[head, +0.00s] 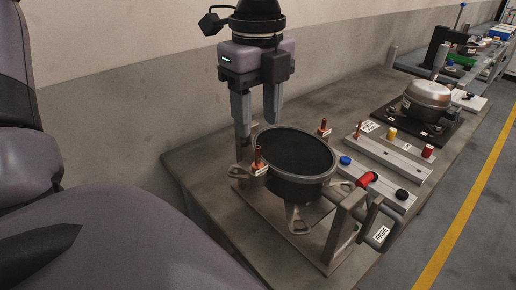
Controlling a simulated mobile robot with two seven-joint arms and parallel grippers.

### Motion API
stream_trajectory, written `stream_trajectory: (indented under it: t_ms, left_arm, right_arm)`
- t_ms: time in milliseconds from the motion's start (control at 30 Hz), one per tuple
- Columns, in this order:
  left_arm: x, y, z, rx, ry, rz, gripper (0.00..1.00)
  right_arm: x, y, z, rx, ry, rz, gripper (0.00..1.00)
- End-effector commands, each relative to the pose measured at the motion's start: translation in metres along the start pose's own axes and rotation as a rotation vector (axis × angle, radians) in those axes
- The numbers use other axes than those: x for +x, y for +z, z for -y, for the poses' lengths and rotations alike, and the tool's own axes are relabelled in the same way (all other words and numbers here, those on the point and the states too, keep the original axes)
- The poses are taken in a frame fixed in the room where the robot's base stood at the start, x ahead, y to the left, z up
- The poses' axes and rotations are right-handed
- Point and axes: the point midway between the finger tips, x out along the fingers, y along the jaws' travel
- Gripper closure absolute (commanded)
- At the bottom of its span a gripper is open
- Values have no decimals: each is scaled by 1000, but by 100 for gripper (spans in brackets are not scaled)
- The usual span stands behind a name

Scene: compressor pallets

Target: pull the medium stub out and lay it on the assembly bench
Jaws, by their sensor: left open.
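My left gripper (258,138) points down over the back-left rim of an open black compressor shell (301,187). Its two fingers are apart with nothing seen between them. A copper stub (257,157) with a small white tag stands at the shell's left rim, just below and in front of the fingers. A second copper stub (324,126), also tagged, stands at the back right rim. The tags are too small to read, so I cannot tell which is the medium stub. The assembly bench (205,160) carries the shell on a plate. My right gripper is not in view.
A clamp with a red handle (367,179) and a tag reading FREE (381,234) stands at the front right. Pale rails (395,154) hold blue, black, yellow and red caps and a copper piece. A closed silver compressor (428,94) sits beyond. Bare bench lies left of the shell.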

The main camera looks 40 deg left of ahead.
Motion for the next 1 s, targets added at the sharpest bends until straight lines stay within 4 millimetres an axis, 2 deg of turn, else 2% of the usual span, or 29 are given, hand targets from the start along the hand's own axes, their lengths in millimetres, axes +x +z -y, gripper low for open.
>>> stream_trajectory:
  t_ms: [300, 533, 700, 1000]
  left_arm:
    - [46, 0, 0, 0, 2, -4, 51]
    - [72, 0, 0, -1, -1, 1, 51]
    - [81, 0, 0, 1, 1, -1, 51]
    - [80, 0, 0, 1, 1, -1, 51]
  right_arm:
    - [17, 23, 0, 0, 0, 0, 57]
    - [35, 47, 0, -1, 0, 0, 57]
    - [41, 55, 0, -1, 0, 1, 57]
    - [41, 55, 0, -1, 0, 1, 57]
